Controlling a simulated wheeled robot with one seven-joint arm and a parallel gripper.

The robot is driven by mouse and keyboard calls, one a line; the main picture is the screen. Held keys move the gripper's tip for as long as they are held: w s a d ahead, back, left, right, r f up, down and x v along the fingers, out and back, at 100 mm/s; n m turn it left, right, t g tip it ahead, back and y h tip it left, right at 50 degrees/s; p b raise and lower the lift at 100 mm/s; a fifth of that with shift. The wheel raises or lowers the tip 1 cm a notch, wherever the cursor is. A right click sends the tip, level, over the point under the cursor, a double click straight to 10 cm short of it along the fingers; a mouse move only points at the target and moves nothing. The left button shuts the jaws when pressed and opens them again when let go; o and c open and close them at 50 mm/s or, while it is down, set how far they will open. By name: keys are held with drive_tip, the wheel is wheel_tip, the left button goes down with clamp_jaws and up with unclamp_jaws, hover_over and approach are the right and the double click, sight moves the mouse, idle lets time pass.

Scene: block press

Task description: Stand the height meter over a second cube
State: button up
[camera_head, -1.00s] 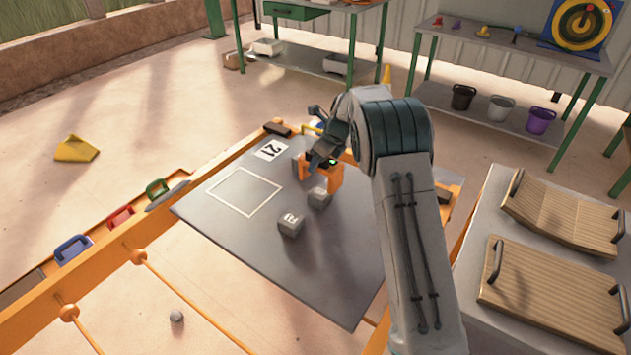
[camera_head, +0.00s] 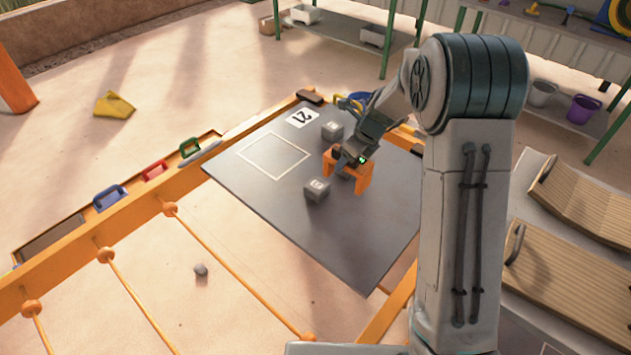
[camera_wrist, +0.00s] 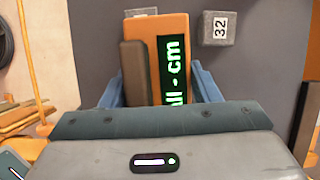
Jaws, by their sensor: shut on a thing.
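The orange height meter (camera_head: 363,180) is at the grey plate (camera_head: 365,235), right of the white square outline. My gripper (camera_head: 352,158) is shut on it from above. In the wrist view the meter (camera_wrist: 177,27) sits between my blue fingers (camera_wrist: 160,88); its green display is partly cut off and shows "cm". One grey cube (camera_head: 317,190) stands at the meter's front left, another cube (camera_head: 332,130) behind it. A grey cube seems to be between the meter's legs, mostly hidden. I cannot tell whether the legs touch the plate. A cube marked 32 (camera_wrist: 216,28) shows in the wrist view.
A white card marked 21 (camera_head: 302,118) lies at the plate's back edge. The white square outline (camera_head: 273,156) is empty. Coloured handles (camera_head: 155,170) line the orange frame at left. Slatted wooden boards (camera_head: 565,275) lie at right.

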drive_tip(key=a+f, duration=0.1)
drive_tip(key=a, duration=0.2)
drive_tip(key=w+a+f, duration=0.1)
drive_tip(key=a+f, duration=0.1)
drive_tip(key=w+a+f, duration=0.1)
drive_tip(key=a+f, duration=0.1)
drive_tip(key=a, duration=0.1)
drive_tip(key=shift+w+a+f+p, duration=0.1)
drive_tip(key=shift+w+a+p, duration=0.05)
drive_tip(key=shift+a+p, duration=0.2)
drive_tip(key=shift+f, duration=2)
drive_tip(key=shift+f, duration=0.1)
drive_tip(key=o, duration=1.3)
drive_tip(key=shift+o, duration=0.2)
